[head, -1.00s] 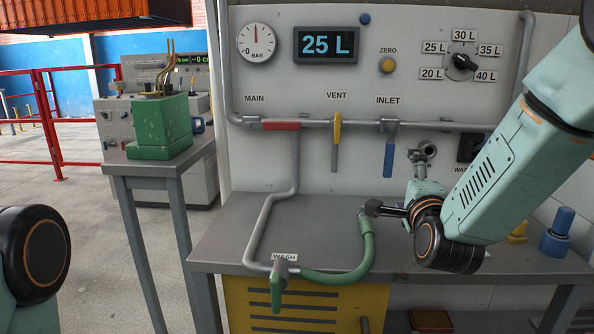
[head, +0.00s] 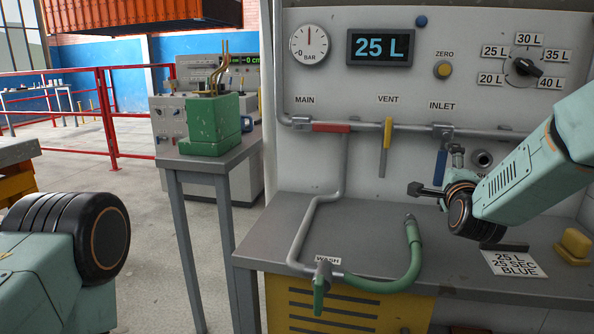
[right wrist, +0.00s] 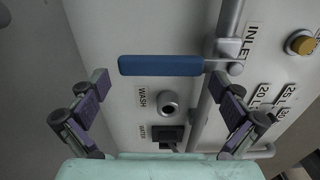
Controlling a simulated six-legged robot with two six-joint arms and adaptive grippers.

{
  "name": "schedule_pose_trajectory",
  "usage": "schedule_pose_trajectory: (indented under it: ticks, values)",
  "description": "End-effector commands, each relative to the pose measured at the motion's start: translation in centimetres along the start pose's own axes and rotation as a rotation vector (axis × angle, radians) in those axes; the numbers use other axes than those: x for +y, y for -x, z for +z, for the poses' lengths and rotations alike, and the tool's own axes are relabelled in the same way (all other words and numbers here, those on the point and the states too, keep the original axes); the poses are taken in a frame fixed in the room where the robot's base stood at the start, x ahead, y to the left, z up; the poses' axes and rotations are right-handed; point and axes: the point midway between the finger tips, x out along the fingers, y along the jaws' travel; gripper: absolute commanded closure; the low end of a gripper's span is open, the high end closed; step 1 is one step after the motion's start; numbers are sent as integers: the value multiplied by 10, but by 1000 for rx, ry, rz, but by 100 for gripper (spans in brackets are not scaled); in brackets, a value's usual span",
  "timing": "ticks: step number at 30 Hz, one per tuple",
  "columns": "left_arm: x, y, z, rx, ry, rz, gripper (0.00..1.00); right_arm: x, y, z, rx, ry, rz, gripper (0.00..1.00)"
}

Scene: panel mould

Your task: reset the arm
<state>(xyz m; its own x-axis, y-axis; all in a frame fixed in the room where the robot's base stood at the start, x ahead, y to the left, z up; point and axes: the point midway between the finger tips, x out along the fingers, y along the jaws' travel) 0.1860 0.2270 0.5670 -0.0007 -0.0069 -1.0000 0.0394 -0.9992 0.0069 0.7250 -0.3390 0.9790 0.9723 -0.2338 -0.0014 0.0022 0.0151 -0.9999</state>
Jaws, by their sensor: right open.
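My right gripper (head: 428,190) is open and empty above the grey bench, in front of the panel. In the right wrist view its two purple-padded fingers (right wrist: 162,83) are spread wide, with the blue inlet handle (right wrist: 160,65) showing beyond them. In the head view that inlet handle (head: 441,165) hangs down, partly hidden by my arm. The green wash hose (head: 414,255) stands curved with its free end up, apart from the gripper. My left arm shows only a black joint at the lower left; its gripper is out of view.
The red main handle (head: 331,127) lies level along its pipe and the yellow vent handle (head: 386,147) points down. The display (head: 381,47) reads 25 L. A card (head: 515,263) and a yellow block (head: 573,245) are on the bench. A green box (head: 212,126) stands on a side table.

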Motion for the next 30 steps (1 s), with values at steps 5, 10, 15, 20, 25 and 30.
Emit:
schedule_pose_trajectory:
  ticks: [5,10,15,20,25,30]
  values:
    - [0,0,0,0,0,0,100,0,-5,0,0,0,0,0]
    - [0,0,0,0,0,0,100,0,-5,0,0,0,0,0]
    - [0,0,0,0,0,0,100,0,-3,0,0,0,0,0]
    - [0,0,0,0,0,0,100,-1,7,0,0,0,0,0]
    - [0,0,0,0,0,0,100,-1,28,0,-1,0,-1,0]
    - [0,0,0,0,0,0,100,-2,51,1,-1,0,-3,0]
